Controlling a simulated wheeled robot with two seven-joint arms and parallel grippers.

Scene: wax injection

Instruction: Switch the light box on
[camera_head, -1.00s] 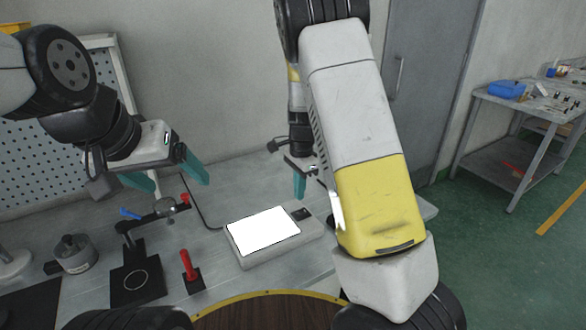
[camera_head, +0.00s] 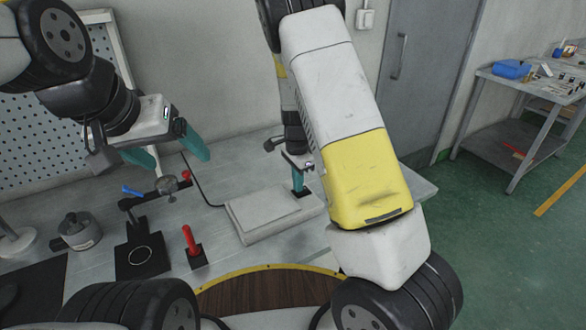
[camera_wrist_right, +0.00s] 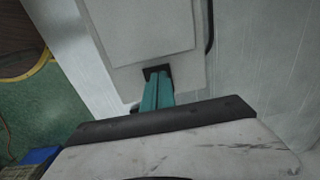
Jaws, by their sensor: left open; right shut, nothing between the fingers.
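The light box (camera_head: 262,232) is a flat grey box on the workbench in the head view. Its top panel (camera_head: 265,208) is dull grey and unlit. In the right wrist view the light box (camera_wrist_right: 128,72) lies beyond the fingers, with a small black switch (camera_wrist_right: 148,72) at its near edge. My right gripper (camera_head: 299,192) is shut and empty, its fingertips (camera_wrist_right: 157,73) at the switch and partly hiding it; I cannot tell whether they touch. My left gripper (camera_head: 180,165) is open and empty above the bench, left of the box.
A red-handled tool (camera_head: 190,240), a black stand with a ring mark (camera_head: 140,257) and a metal pot (camera_head: 78,230) stand left of the box. A cable runs behind the box. A round wooden surface (camera_head: 265,295) is in front. A side table (camera_head: 535,85) stands far right.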

